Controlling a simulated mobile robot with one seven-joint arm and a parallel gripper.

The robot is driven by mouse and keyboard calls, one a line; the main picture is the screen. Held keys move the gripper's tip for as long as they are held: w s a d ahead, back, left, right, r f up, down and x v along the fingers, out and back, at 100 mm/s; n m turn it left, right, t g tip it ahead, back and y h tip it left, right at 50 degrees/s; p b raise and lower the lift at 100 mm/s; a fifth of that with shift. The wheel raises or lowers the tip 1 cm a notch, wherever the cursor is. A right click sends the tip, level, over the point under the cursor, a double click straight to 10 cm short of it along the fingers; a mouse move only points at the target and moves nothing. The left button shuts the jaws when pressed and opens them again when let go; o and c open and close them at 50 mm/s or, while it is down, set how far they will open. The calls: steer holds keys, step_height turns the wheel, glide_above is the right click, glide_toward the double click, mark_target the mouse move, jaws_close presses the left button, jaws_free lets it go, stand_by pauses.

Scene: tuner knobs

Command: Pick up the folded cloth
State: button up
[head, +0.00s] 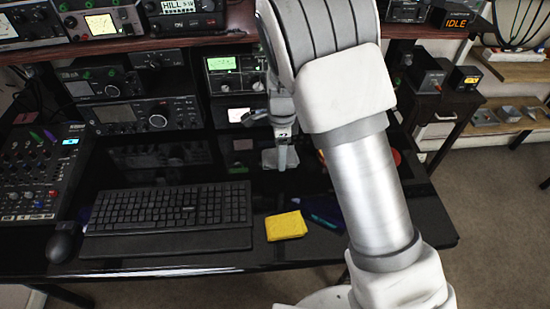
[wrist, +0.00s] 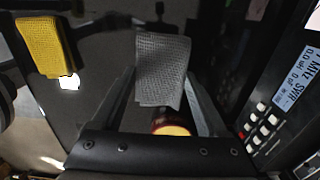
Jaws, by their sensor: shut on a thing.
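A grey folded cloth (wrist: 163,65) with a woven texture is between my gripper's two fingers in the wrist view. In the head view the cloth (head: 269,159) shows as a small grey patch beside the fingers. My gripper (head: 282,155) is shut on it, over the glossy black desk behind the keyboard's right end. Whether the cloth touches the desk is hard to tell. A yellow folded cloth (head: 286,226) lies on the desk nearer the front, right of the keyboard; it also shows at the wrist view's upper left (wrist: 47,46).
A black keyboard (head: 170,210) and mouse (head: 62,241) lie on the desk (head: 210,262). A dark blue item (head: 322,209) lies right of the yellow cloth. Radio units (head: 236,73) stand close behind my gripper. A round-topped object (wrist: 172,130) shows below the grey cloth.

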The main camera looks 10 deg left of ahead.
steer(key=w+d+r, duration=0.1)
steer(key=d+r, duration=0.5)
steer(key=d, duration=0.4)
steer(key=shift+d+p, duration=0.15)
steer(key=shift+p, duration=0.3)
steer(key=shift+w, duration=0.1)
